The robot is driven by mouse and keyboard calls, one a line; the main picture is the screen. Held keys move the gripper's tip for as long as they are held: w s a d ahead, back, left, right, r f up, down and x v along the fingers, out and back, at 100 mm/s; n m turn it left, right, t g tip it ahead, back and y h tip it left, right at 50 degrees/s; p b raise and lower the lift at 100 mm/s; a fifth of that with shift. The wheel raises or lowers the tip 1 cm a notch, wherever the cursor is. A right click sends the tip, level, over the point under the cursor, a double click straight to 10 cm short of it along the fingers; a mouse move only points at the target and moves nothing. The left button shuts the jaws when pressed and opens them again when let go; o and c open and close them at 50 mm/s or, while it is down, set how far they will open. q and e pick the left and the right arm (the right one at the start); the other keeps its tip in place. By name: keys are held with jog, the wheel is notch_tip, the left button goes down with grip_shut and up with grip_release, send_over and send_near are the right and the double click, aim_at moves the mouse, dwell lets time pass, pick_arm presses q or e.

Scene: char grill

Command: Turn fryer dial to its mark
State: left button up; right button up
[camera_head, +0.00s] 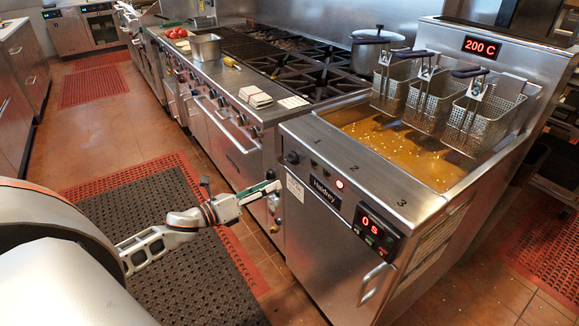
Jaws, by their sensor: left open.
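The fryer (320,235) stands at the right, a steel cabinet with a sloped control panel. Its dial is a small dark knob (291,157) at the panel's left end; its pointer and mark are too small to read. A red "200 C" display (481,47) is lit on the fryer's back panel. My left gripper (272,189) is open and empty, below and left of the dial, near the fryer's left front edge and apart from the dial. My right gripper is not in view.
Three wire baskets (481,115) hang above the fryer's oil (375,133). A lit "0 s" timer (377,226) and a door handle (372,282) are on the fryer's front. A range (227,130) with knobs and a front rail adjoins it at left. Floor mats (165,235) lie before them.

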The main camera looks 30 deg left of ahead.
aim_at(287, 159)
pick_arm(q)
jog(key=shift+w+r+m+h+b, duration=0.15)
jog(key=shift+w+r+m, duration=0.65)
jog(key=shift+w, duration=0.8)
jog(key=shift+w+r+m+h+b, duration=0.15)
jog(key=shift+w+r+m, duration=0.3)
jog(key=shift+w+m, duration=0.9)
jog(key=shift+w+r+m+h+b, duration=0.15)
jog(key=shift+w+r+m, duration=0.5)
jog(key=shift+w, duration=1.2)
jog(key=c, duration=1.1)
